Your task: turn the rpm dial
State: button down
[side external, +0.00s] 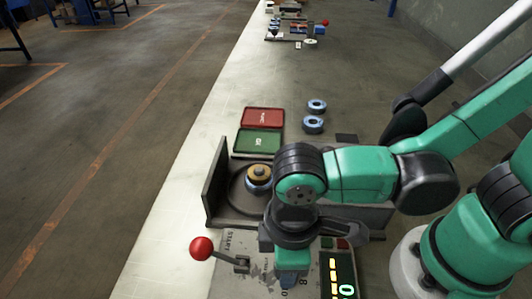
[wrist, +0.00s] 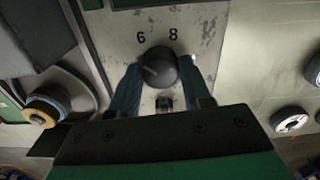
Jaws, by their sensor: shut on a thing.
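The rpm dial (wrist: 158,67) is a round dark knob with a light pointer line, on a worn grey panel (wrist: 205,28). The numbers 6 and 8 are printed beside it in the wrist view. My gripper (wrist: 161,80) has one finger on each side of the dial and is shut on it. In the side external view my gripper (side external: 292,262) is low over the control panel (side external: 228,275) and hides the dial. A display (side external: 345,285) on the panel's right shows a green 0 and yellow bars.
A lever with a red ball (side external: 201,248) stands left of my gripper, by the word START. Behind is a machine tray with a dark wall (side external: 216,180) and a disc on a hub (side external: 258,176). Red (side external: 262,118) and green (side external: 258,142) trays and two blue discs (side external: 313,124) lie farther back.

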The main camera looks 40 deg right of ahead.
jog(key=shift+m, duration=1.9)
jog(key=shift+c, duration=2)
grip_release()
jog(key=shift+r, duration=2.8)
